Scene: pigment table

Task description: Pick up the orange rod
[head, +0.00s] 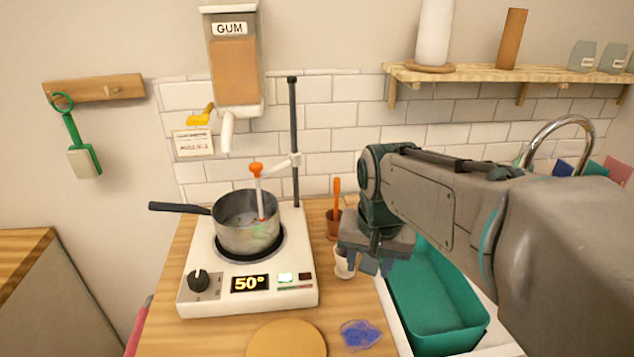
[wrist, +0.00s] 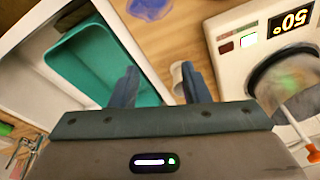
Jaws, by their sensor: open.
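The orange rod (head: 337,190) stands upright in a small brown pot (head: 333,228) on the wooden counter, right of the hot plate. Its lower part is hidden in the pot. I do not see the rod in the wrist view. My gripper (head: 366,264) is open and empty, pointing down in front and to the right of the rod, apart from it. In the wrist view its two fingers (wrist: 160,86) are spread. A white cup (head: 343,264) stands close to the fingers and is partly hidden; it also shows in the wrist view (wrist: 177,75).
A saucepan (head: 246,236) with an orange-topped probe (head: 257,172) sits on the white hot plate (head: 200,296), which reads 50°. A teal basin (head: 430,300) lies right. Blue powder (head: 360,334) and a round wooden board (head: 287,340) are in front. A shelf (head: 480,72) hangs behind.

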